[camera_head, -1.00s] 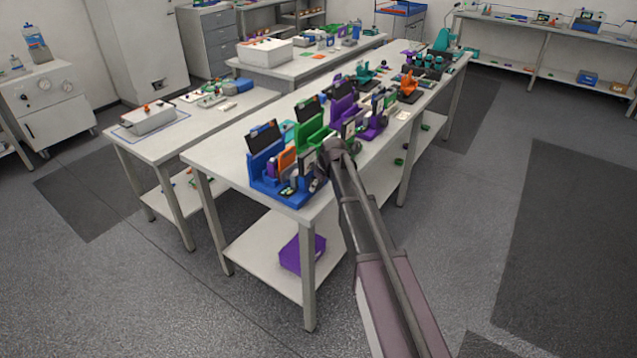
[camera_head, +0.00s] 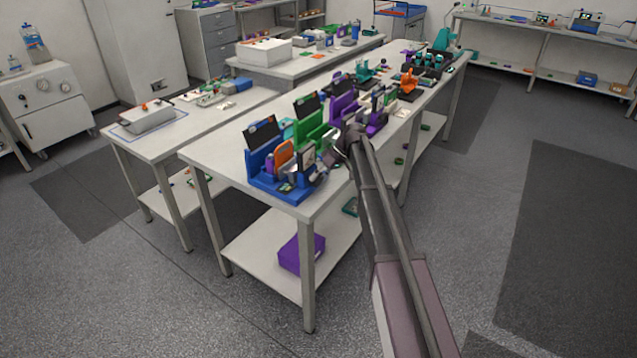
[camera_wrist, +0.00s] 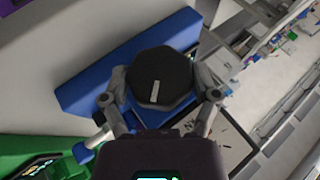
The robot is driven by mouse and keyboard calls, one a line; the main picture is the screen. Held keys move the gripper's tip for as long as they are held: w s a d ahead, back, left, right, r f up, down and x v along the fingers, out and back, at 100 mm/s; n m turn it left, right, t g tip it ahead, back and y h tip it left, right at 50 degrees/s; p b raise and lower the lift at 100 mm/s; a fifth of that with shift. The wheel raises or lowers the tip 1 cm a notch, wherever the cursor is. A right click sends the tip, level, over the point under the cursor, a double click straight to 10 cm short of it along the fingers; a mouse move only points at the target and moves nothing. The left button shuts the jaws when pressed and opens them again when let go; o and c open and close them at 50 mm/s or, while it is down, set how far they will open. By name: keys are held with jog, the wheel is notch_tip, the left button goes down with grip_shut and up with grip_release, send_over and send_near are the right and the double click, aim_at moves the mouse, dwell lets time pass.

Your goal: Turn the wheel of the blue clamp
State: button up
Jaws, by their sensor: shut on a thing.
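The blue clamp (camera_head: 262,166) stands upright at the near corner of the long bench in the head view. Its blue body (camera_wrist: 82,88) also shows in the wrist view, behind and beside the wheel. The wheel (camera_wrist: 160,77) is a dark, many-sided knob with a pale mark on its face. My gripper (camera_wrist: 160,97) is shut on the wheel, with one finger on either side of it. In the head view my gripper (camera_head: 328,158) reaches in at the clamp's right side, and the wheel is hard to make out there.
A green clamp (camera_head: 308,128) and a purple one (camera_head: 343,107) stand close behind the blue one. Green also shows at the lower left of the wrist view. A purple box (camera_head: 301,254) lies on the lower shelf. The floor right of the bench is clear.

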jog(key=shift+g, duration=0.3)
jog(key=o, duration=1)
jog(key=shift+y, duration=0.3)
